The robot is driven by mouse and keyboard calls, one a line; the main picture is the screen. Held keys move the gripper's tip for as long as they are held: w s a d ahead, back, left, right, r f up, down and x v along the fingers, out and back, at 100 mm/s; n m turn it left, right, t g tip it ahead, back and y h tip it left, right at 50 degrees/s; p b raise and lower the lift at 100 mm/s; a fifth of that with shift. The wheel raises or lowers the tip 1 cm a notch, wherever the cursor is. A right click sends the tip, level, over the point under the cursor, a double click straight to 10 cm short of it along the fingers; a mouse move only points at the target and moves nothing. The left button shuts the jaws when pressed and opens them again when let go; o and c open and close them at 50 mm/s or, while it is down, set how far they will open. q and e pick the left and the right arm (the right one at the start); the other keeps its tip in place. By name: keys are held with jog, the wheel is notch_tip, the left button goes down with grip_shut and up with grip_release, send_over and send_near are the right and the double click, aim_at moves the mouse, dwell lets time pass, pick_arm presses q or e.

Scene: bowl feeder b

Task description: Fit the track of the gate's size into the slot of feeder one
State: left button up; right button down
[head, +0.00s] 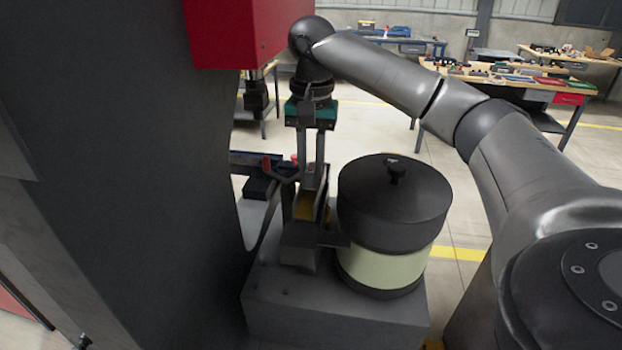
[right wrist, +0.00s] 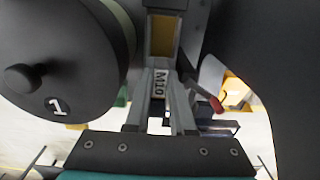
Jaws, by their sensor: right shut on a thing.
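My right gripper (head: 311,172) reaches down beside feeder one's bowl and is shut on a track, a narrow piece with a white label reading M10 (right wrist: 160,88) between the fingers. The track's yellow part (right wrist: 161,36) lies beyond the fingertips; it also shows below them in the head view (head: 306,212). Feeder one (head: 393,215) is a round black bowl with a lid, knob and pale green band; its lid (right wrist: 52,62) carries a white 1. The slot is hidden by the track and fingers, so I cannot tell whether the track is seated. No gate size is readable.
The feeder stands on a grey base (head: 330,312). A red-tipped lever (right wrist: 217,104) is close beside the right finger. A dark machine column (head: 130,150) with a red box (head: 250,32) rises at the left. Workbenches (head: 510,80) stand far back.

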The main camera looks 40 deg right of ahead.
aim_at(311, 167)
jog(key=shift+f, duration=1.55)
jog(key=shift+f, duration=0.15)
jog(key=c, duration=0.8)
grip_release()
jog(key=shift+o, duration=0.2)
notch_tip(311, 167, up, 8)
jog(key=shift+r, duration=2.15)
